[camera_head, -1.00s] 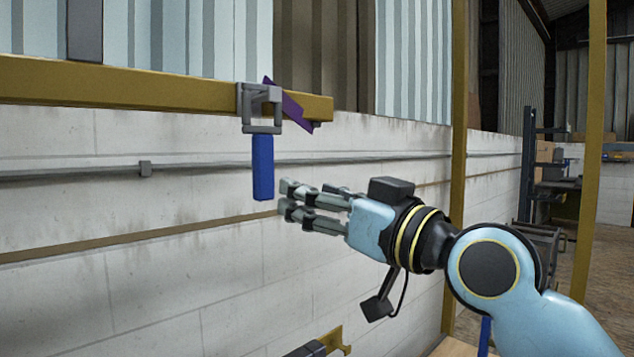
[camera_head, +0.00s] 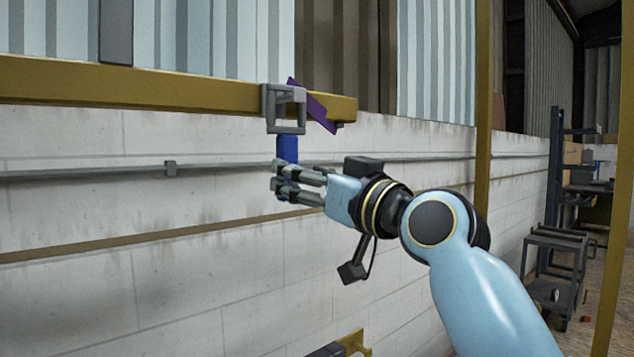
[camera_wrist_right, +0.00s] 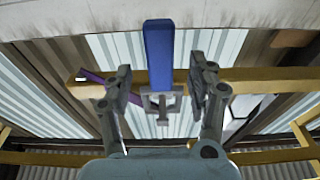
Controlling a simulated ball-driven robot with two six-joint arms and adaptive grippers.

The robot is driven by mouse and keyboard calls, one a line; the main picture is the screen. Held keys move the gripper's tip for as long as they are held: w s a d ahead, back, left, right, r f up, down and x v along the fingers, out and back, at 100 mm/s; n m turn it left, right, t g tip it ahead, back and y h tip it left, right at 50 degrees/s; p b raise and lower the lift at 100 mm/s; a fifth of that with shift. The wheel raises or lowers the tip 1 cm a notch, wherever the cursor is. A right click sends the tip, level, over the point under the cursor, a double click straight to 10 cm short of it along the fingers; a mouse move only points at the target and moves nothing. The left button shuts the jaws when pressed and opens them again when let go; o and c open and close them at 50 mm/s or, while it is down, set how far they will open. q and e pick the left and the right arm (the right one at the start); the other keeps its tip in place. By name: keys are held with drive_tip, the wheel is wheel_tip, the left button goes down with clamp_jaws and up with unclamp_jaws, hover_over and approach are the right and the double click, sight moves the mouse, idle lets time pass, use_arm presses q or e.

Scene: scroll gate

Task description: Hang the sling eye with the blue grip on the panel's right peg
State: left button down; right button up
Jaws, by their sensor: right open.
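The blue grip (camera_head: 287,149) hangs upright below a grey square eye (camera_head: 286,127) at the yellow beam's right end. It also shows in the right wrist view (camera_wrist_right: 158,52), between the two fingers. My right gripper (camera_head: 276,188) is open at the grip's lower part, its fingers in front of that part in the head view. In the right wrist view my right gripper (camera_wrist_right: 160,85) has a finger on each side of the grip, with visible gaps. My left gripper is not in view. I cannot make out the panel's right peg for certain.
The yellow beam (camera_head: 150,90) runs across the upper left. A purple strip (camera_head: 316,108) slants beside the eye. A yellow bracket (camera_head: 352,344) shows at the bottom edge. A pale block wall (camera_head: 130,225) stands behind, and a dark trolley (camera_head: 558,270) stands far right.

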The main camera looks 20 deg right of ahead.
sight(291, 159)
drive_tip(key=shift+x, duration=2)
clamp_jaws()
drive_tip(key=shift+r, duration=0.1)
drive_tip(key=shift+r+p, duration=0.6)
drive_tip(key=shift+r, duration=0.15)
drive_tip(key=r+p+v, duration=0.1)
drive_tip(key=v, duration=0.6)
idle(0.8)
